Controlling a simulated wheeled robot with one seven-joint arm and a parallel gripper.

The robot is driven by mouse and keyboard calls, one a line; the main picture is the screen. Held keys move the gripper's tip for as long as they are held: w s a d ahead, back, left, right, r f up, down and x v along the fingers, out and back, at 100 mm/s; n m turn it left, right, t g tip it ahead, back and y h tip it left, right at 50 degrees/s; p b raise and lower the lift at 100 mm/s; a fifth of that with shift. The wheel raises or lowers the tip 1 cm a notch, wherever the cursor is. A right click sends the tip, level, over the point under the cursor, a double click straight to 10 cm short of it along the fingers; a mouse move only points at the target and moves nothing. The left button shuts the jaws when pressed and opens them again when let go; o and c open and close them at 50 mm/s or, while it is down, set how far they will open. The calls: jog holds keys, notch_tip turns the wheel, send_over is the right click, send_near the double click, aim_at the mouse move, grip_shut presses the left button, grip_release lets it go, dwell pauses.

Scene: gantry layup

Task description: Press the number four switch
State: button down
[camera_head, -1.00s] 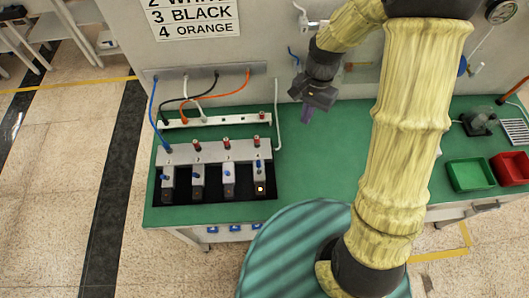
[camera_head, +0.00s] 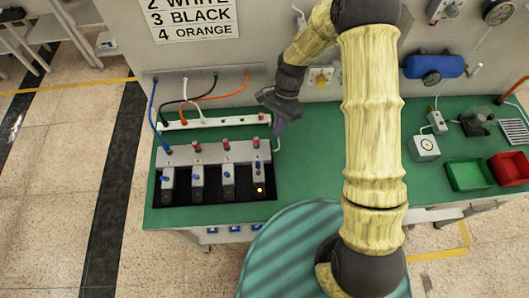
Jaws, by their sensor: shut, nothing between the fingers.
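A row of small grey switch boxes with blue levers stands in a black tray (camera_head: 228,195) on the green bench at the left. A grey rail (camera_head: 212,153) with red-topped posts runs behind the boxes. My gripper (camera_head: 279,129) is shut and empty, pointing down just right of the rail's right end, above and behind the rightmost box. It appears apart from the switch.
A sign (camera_head: 190,18) above lists colours, including "4 ORANGE". Green (camera_head: 468,177) and red (camera_head: 511,169) bins stand right. The bench between is largely clear.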

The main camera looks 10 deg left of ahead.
aim_at(258, 167)
jog(key=p+x, duration=0.2)
jog(key=x, duration=0.5)
jog(key=shift+s+r, duration=0.1)
jog(key=s+a+p, duration=0.2)
jog(key=s+p, duration=0.1)
jog(key=shift+a, duration=0.25)
jog(key=shift+s, duration=0.1)
